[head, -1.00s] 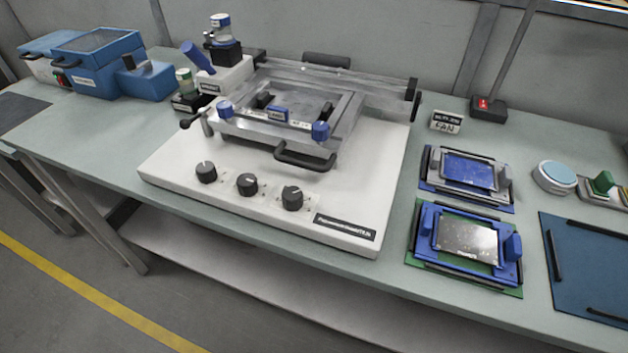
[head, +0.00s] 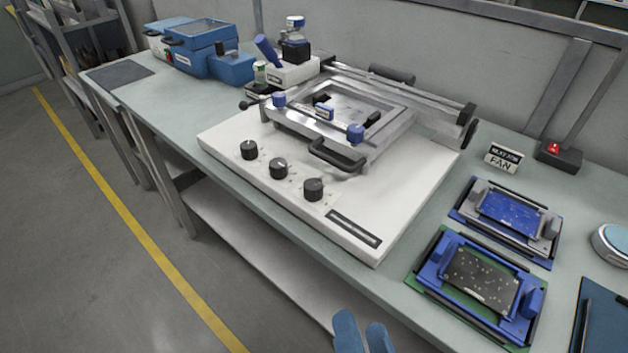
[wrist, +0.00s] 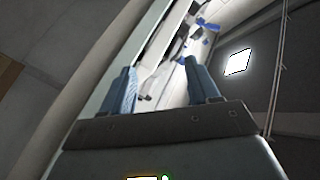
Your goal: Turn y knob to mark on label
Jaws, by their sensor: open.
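Three black knobs stand in a row on the front of the white machine base (head: 222,140): a left knob (head: 249,150), a middle knob (head: 279,168) and a right knob (head: 314,189). Their labels are too small to read, so I cannot tell which is y. My gripper (head: 362,330) shows at the bottom edge of the head view, in front of the bench and apart from the knobs. In the wrist view my gripper (wrist: 165,88) is open and empty, its two blue fingers apart.
A metal frame with a black handle (head: 337,157) rises behind the knobs. Two board fixtures, one blue-grey (head: 547,246) and one on green (head: 425,272), lie to the right. The floor before the bench is clear.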

